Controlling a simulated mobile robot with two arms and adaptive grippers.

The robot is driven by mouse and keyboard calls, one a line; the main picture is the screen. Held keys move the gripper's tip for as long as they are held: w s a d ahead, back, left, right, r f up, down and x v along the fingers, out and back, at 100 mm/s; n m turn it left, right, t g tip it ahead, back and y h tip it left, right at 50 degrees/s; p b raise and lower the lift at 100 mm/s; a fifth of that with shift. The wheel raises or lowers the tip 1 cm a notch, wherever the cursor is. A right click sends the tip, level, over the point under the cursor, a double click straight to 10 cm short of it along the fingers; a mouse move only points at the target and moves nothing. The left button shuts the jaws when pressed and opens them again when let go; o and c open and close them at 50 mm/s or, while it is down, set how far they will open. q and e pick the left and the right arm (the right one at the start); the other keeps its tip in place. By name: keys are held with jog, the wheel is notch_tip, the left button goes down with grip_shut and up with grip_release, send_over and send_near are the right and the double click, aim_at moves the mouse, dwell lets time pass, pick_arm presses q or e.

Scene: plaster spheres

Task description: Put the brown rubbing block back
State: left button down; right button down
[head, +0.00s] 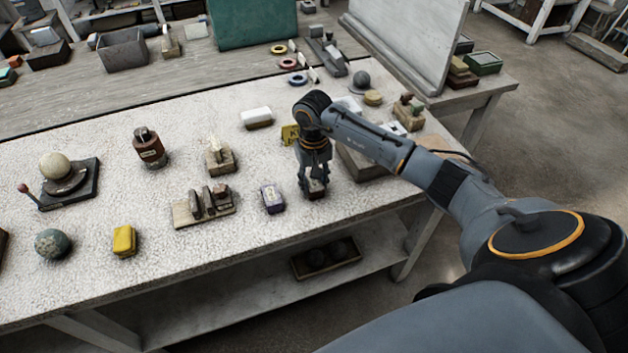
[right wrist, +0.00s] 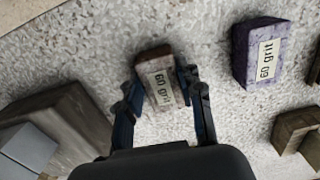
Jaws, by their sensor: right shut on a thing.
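The brown rubbing block (head: 315,190) has a pale label that reads "60 grit" in the right wrist view (right wrist: 152,57). My right gripper (head: 313,180) points down and is shut on it, with a finger on each side (right wrist: 160,88). The block is at or just above the speckled table top near its front edge; I cannot tell whether it touches. A purple block (head: 272,197), also labelled "60 grit" (right wrist: 260,52), stands to its left in the head view. Further left is a wooden rack (head: 183,216) with several upright dark pieces. My left gripper is not in view.
A yellow block (head: 124,241), a green-grey sphere (head: 53,244) and a brown jar (head: 149,148) stand on the left. A low box (head: 362,167) sits partly behind my right arm. A white-topped block (head: 256,118) lies farther back. Bare table (head: 180,265) lies along the front.

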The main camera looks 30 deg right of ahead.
aim_at(314, 181)
jog(key=shift+f, duration=0.15)
jog(key=c, duration=0.8)
grip_release()
jog(key=shift+c, duration=0.2)
jog(key=shift+r, duration=0.35)
notch_tip(314, 181, up, 12)
jog(key=b, duration=0.3)
jog(key=shift+w+f, duration=0.15)
jog(key=shift+w, duration=0.05)
jog(key=shift+d, duration=0.1)
